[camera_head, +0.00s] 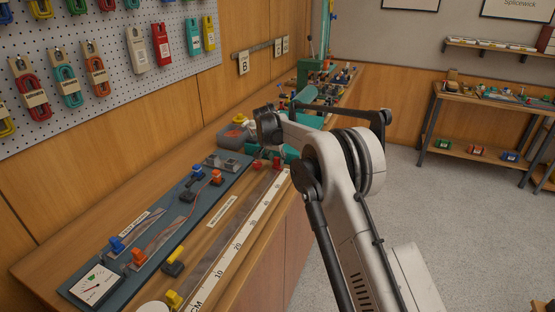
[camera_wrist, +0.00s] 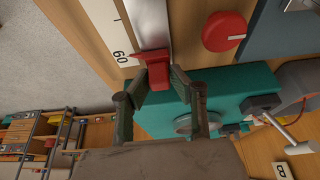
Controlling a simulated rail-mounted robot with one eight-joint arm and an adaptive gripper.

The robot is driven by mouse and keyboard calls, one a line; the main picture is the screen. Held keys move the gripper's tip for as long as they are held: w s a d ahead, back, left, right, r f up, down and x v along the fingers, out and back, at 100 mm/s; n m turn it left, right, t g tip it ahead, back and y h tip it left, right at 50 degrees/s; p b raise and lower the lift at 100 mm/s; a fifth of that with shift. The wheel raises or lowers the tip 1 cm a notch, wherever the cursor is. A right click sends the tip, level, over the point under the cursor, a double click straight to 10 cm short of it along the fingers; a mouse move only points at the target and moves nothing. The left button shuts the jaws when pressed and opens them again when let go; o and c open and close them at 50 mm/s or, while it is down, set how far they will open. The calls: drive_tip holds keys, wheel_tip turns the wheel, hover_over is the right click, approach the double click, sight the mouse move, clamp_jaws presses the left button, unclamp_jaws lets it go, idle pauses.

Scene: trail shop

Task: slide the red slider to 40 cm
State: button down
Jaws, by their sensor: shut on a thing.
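The red slider (camera_wrist: 155,72) sits on the metal rail (camera_wrist: 152,25), its pointed side towards the white scale beside the printed 60 (camera_wrist: 121,57). My gripper (camera_wrist: 157,85) is shut on it, with a finger on either side. In the head view the red slider (camera_head: 277,163) is small, at the far end of the long rail on the bench. The white scale (camera_head: 237,230) runs along the rail, with lower numbers towards the near end. My arm partly hides that far end.
A yellow block (camera_head: 173,298) is at the rail's near end. The rail's middle looks clear.

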drive_tip(key=s+a+b, duration=0.1)
drive_tip(key=s+a, duration=0.1)
drive_tip(key=s, duration=0.4)
drive_tip(key=s+a+b, duration=0.2)
drive_tip(key=s, duration=0.4)
drive_tip(key=s+a+b, duration=0.2)
drive_tip(key=s, duration=0.4)
drive_tip(key=shift+s, duration=0.15)
drive_tip(key=c, duration=1.6)
unclamp_jaws()
drive_tip(key=shift+o, duration=0.2)
drive_tip(key=shift+r, duration=0.15)
drive_tip(key=v, duration=1.1)
drive_tip(key=shift+s+r, duration=0.25)
drive_tip(key=shift+r, duration=0.1)
drive_tip(key=shift+a, duration=0.1)
